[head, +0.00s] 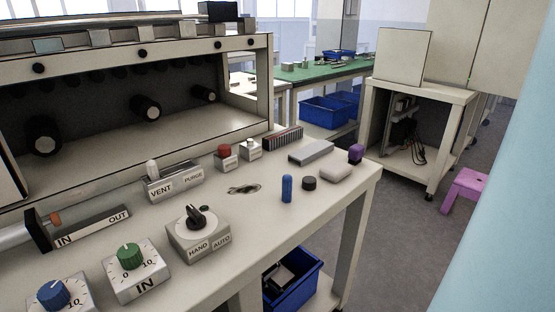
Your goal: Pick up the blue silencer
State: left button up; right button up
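A small upright blue cylinder (287,188), which looks like the blue silencer, stands on the pale workbench (255,220) near its front right edge. It stands apart from a short black round piece (309,183) just to its right. Neither of my grippers shows in the head view, and nothing touches the blue cylinder.
Close by are a pale rounded block (336,173), a purple piece (356,153) and a grey bar (311,152). A HAND/AUTO switch box (197,235) stands at front left. Blue bin (292,285) sits below.

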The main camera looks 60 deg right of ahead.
aim_at(287, 182)
jog(key=l+z, duration=0.2)
jog(key=z, duration=0.3)
jog(key=k+l+z, duration=0.1)
jog(key=z, duration=0.4)
jog(key=l+z, duration=0.3)
jog(key=z, duration=0.15)
